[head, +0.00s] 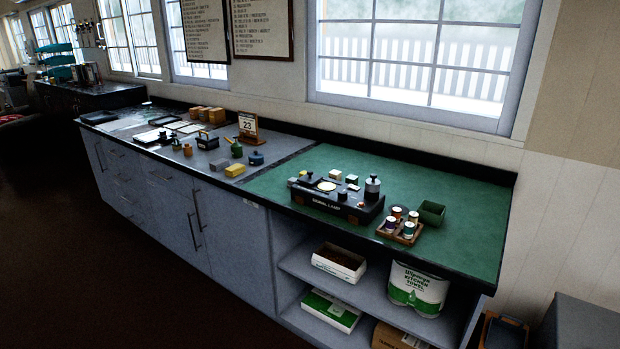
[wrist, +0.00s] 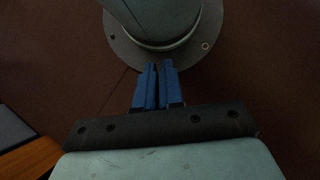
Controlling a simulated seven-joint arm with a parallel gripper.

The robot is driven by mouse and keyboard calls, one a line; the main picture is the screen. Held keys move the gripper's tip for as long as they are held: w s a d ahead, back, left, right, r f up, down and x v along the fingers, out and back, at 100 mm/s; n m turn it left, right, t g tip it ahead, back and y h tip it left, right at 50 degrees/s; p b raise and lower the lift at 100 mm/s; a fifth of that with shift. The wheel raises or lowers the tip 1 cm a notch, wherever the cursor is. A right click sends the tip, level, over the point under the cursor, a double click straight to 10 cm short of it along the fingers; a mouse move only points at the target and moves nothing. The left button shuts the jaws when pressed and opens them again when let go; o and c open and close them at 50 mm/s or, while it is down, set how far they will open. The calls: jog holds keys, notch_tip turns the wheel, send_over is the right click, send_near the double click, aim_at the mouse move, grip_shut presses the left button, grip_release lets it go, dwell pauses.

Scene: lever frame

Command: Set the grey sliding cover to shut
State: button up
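A dark box with white lettering on its front, which seems to read "SIGNAL LAMP" (head: 337,204), stands on the green worktop in the head view. A dark grey cylinder with a knob (head: 372,188) stands at the box's right end. My gripper (wrist: 158,66) shows only in the wrist view, its blue fingers together and empty, away from the box.
A wooden tray with several small jars (head: 400,226) and a green open box (head: 432,212) stand right of the lamp box. Small blocks (head: 335,174) sit at its back edge. A calendar (head: 248,126) and several small objects stand left.

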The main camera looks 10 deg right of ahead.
jog(key=o, duration=0.7)
jog(key=shift+t, duration=0.8)
jog(key=w, duration=1.2)
jog(key=shift+w+a+r, duration=0.1)
jog(key=shift+a, duration=0.25)
jog(key=shift+o, duration=0.6)
jog(key=w+r+t, duration=0.1)
jog(key=w+r, duration=0.2)
jog(key=w, duration=1)
jog(key=shift+w+a+r+t+y, duration=0.15)
jog(key=shift+a+r+t+y, duration=0.15)
jog(key=shift+a, duration=0.15)
jog(key=w+a+r+t+y, duration=0.1)
jog(key=w+a+r+t, duration=0.15)
jog(key=w+r, duration=1.4)
jog(key=w+a+r+t, duration=0.2)
jog(key=w+r+t, duration=0.1)
jog(key=w+r, duration=1.4)
notch_tip(320, 180, up, 34)
jog(key=t+h, duration=0.2)
jog(key=t, duration=0.1)
send_over(310, 172)
jog(key=s, duration=0.5)
jog(key=shift+g, duration=0.25)
jog(key=x, duration=1.3)
jog(key=shift+a+f, duration=0.2)
